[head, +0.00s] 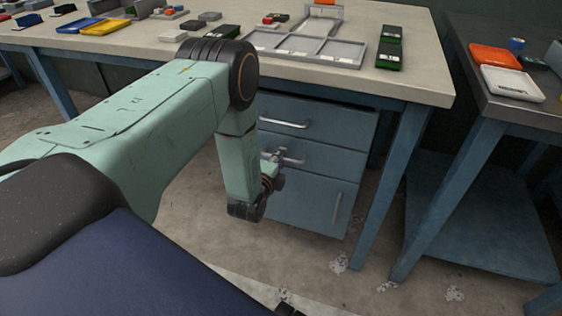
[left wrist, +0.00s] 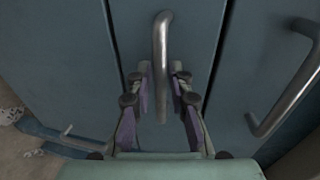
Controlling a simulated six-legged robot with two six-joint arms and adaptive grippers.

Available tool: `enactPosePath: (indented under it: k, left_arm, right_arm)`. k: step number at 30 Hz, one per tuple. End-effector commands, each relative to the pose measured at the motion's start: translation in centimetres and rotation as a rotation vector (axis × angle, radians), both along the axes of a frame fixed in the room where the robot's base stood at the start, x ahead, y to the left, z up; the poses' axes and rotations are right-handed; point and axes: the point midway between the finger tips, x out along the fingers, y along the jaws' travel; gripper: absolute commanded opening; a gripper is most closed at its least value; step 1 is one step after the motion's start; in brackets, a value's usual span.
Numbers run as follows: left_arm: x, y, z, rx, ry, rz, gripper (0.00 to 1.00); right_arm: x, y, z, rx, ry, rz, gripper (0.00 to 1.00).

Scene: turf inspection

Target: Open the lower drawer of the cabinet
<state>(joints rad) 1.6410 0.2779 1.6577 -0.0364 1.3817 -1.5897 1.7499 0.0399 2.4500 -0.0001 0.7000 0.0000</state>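The blue-grey cabinet (head: 318,165) stands under the workbench, with two drawers above a door. The lower drawer (head: 335,162) looks flush with the cabinet front. Its bar handle (left wrist: 161,50) runs up and down in the left wrist view. My left gripper (head: 275,165) is at this handle in the head view and partly covers it. In the left wrist view the left gripper (left wrist: 161,80) has one finger on each side of the bar, apart, and does not look clamped. My right gripper is not in view.
The upper drawer handle (head: 283,122) is just above; it also shows in the left wrist view (left wrist: 290,85). The door below has an upright handle (head: 337,208). A workbench leg (head: 390,185) stands right of the cabinet. The floor (head: 310,255) in front is mostly clear.

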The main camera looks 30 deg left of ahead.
Motion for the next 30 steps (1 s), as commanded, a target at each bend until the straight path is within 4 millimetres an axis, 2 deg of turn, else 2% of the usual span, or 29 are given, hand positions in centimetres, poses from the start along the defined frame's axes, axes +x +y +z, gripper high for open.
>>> enactPosePath:
  k: [7,15,30]
  left_arm:
    - [0.24,-0.23,0.06,0.0,0.0,-0.002,0.2]
    - [0.22,-0.28,0.04,0.0,0.0,-0.001,0.0]
    - [0.2,-0.28,0.03,0.0,0.0,-0.002,0.0]
  right_arm:
    - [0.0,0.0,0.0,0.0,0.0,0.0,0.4]
    - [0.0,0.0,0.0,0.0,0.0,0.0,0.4]
    - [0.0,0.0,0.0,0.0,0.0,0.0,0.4]
